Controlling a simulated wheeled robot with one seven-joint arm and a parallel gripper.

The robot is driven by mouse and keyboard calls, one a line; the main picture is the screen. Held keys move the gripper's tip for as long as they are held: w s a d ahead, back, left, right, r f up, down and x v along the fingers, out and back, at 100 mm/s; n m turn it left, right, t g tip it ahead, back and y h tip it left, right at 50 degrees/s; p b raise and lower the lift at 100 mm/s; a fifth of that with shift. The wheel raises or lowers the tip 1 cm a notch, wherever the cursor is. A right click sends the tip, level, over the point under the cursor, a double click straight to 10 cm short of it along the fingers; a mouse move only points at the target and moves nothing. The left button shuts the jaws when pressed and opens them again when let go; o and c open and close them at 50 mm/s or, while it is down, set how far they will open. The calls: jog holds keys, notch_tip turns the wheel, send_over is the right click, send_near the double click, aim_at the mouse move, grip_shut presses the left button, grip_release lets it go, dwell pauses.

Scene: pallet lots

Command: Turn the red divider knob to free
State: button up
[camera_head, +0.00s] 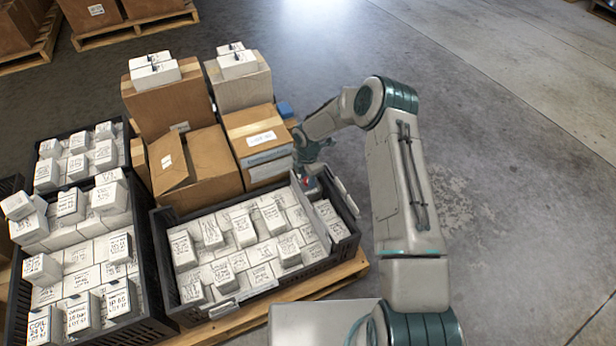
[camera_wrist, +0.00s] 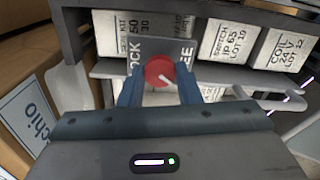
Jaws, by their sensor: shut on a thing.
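The red divider knob (camera_wrist: 159,71) is round with a white pointer line, which points down and to the right in the wrist view. It sits on a dark plate with white lettering, partly hidden; "OCK" shows on the left and "EE" on the right. My gripper (camera_wrist: 160,92) is shut on the knob, one blue finger on each side. In the head view my gripper (camera_head: 309,178) is at the back right of the black crate (camera_head: 240,299), and the knob shows there as a small red spot (camera_head: 309,184).
The crate holds many white labelled boxes (camera_head: 243,232). Cardboard boxes (camera_head: 258,140) stand close behind and left of my gripper. More crates of white boxes (camera_head: 80,250) are on the left. The grey floor (camera_head: 520,180) on the right is clear.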

jog(key=shift+w+d+r, duration=0.1)
jog(key=shift+w+d, duration=0.05)
jog(key=shift+w, duration=0.05)
dwell(0.3)
jog(key=o, duration=1)
jog(key=shift+c, duration=0.2)
jog(key=shift+s, duration=0.1)
notch_tip(320, 180, up, 14)
jog(key=p, duration=0.4)
